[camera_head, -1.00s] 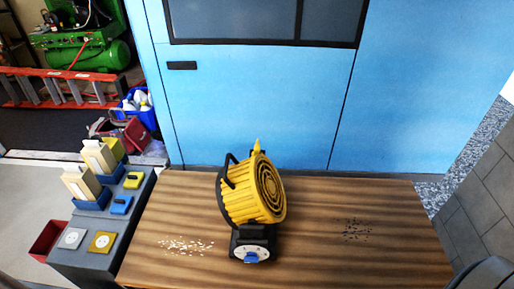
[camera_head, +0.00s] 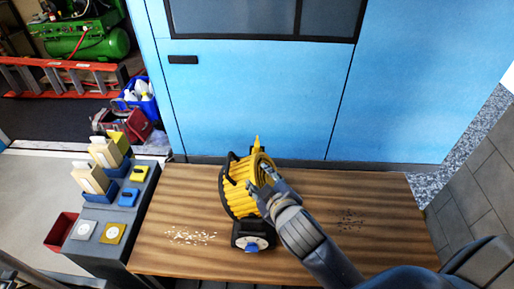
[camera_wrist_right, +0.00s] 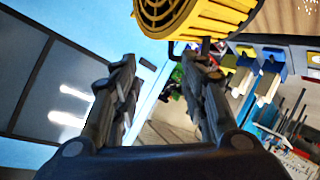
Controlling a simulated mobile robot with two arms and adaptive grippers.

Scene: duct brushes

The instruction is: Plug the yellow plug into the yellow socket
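The yellow socket (camera_head: 112,233) is a square plate with a round face on the grey cabinet top, right of a white socket (camera_head: 83,230). A small yellow piece with a dark part (camera_head: 140,173) lies farther back on the cabinet; I cannot tell whether it is the yellow plug. A yellow ribbed fan (camera_head: 238,196) stands on the wooden table, with a pointed yellow piece (camera_head: 257,142) at its top. My left gripper is not visible.
A blue piece (camera_head: 128,197) and blue holders (camera_head: 97,193) with beige blocks are on the cabinet. White bits (camera_head: 190,237) and dark bits (camera_head: 348,220) lie on the wooden table (camera_head: 180,195). A blue wall closes off the back. A red bin (camera_head: 62,230) stands left of the cabinet.

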